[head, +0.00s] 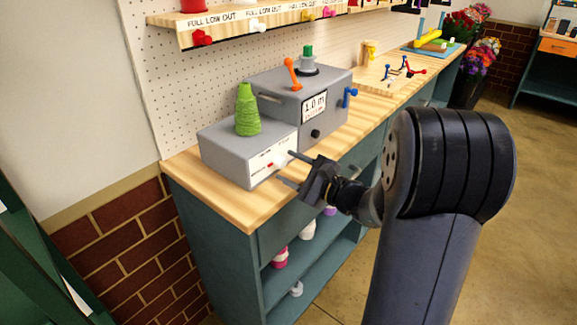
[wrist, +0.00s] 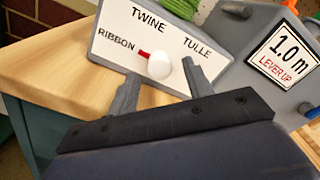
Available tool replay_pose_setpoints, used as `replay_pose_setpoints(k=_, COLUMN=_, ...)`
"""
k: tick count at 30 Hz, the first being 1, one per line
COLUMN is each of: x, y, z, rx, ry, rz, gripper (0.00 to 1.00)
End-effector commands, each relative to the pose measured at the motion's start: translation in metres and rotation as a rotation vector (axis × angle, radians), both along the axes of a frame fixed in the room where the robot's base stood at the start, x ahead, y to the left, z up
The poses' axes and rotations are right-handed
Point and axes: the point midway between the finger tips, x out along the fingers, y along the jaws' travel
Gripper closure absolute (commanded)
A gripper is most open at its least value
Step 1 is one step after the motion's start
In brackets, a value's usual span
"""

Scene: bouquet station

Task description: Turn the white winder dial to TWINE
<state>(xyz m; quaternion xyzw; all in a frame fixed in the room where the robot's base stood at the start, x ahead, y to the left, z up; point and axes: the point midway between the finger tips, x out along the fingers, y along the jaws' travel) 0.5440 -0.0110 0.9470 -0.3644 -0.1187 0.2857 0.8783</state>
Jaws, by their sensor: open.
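The white winder dial (wrist: 159,65) is a round knob on the white front panel (wrist: 112,48) of the grey winder box (head: 222,150). Its red pointer (wrist: 144,54) points up and left, toward the RIBBON label. TWINE is printed above the dial and TULLE to its right. My gripper (wrist: 159,68) is open, with one fingertip on each side of the dial and a visible gap on both sides. In the head view my gripper (head: 284,167) is at the panel, and its upper finger partly overlaps the dial area.
A green twine cone (head: 247,112) stands on the box. Behind it a taller grey unit (head: 270,88) carries an orange lever (head: 292,73), a "1.0 m" display (head: 314,106) and a blue handle (head: 349,96). The bench top (head: 240,212) is bare before the box.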

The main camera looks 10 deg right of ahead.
Motion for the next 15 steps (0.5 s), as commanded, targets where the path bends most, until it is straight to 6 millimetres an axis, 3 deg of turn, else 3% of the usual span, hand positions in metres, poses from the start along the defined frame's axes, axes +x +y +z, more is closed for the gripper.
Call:
replay_pose_setpoints(k=13, x=0.0094, y=0.0069, z=-0.0004, rx=0.0, ry=0.001, rz=-0.001, gripper=0.52)
replay_pose_setpoints(k=15, x=0.0094, y=0.0069, z=-0.0004, rx=0.0, ry=0.001, rz=-0.001, gripper=0.57)
